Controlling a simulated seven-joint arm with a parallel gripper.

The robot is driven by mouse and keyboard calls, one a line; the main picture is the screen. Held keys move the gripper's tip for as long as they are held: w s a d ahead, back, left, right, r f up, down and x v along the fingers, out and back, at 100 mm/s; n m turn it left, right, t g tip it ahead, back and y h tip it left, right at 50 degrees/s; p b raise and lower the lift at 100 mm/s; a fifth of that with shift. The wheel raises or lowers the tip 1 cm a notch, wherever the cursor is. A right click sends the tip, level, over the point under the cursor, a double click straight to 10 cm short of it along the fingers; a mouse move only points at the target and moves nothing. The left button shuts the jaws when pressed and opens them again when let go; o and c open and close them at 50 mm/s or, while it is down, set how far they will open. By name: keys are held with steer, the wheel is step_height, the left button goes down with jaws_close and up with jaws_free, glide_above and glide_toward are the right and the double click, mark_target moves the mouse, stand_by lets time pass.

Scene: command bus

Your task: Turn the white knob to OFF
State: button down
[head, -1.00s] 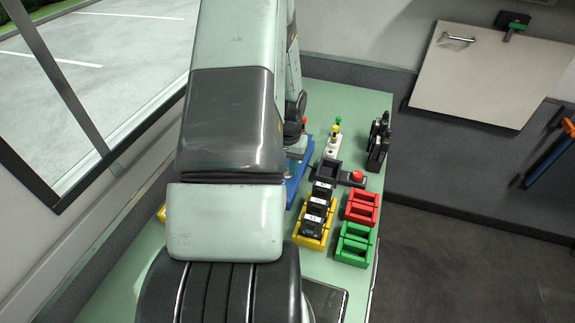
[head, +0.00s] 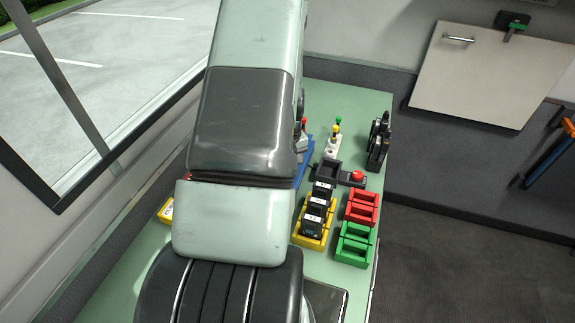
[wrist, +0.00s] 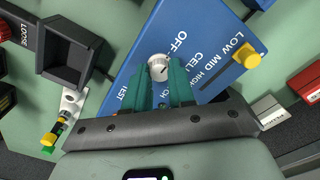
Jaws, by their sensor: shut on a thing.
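The white knob (wrist: 159,67) sits on a blue panel (wrist: 207,48) in the wrist view. The knob's face carries a dark pointer line. The panel has white lettering, with "OFF" just beyond the knob and "LOW MID HIGH" to the right. Some lettering is covered by my fingers. My gripper (wrist: 161,80) has its teal fingertips on either side of the knob and is shut on it. In the head view my arm hides the knob and gripper, and only a strip of the blue panel (head: 306,157) shows.
A yellow slider knob (wrist: 252,61) stands right of the white knob. A black open box (wrist: 72,52) is at left. Red bins (head: 361,207), green bins (head: 354,244) and a yellow bin (head: 311,234) with black blocks stand on the green table (head: 345,107).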

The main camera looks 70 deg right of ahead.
stand_by(0.3)
steer(key=c, duration=0.9)
jaws_free()
steer(key=shift+c, duration=0.2)
step_height(320, 180, up, 11)
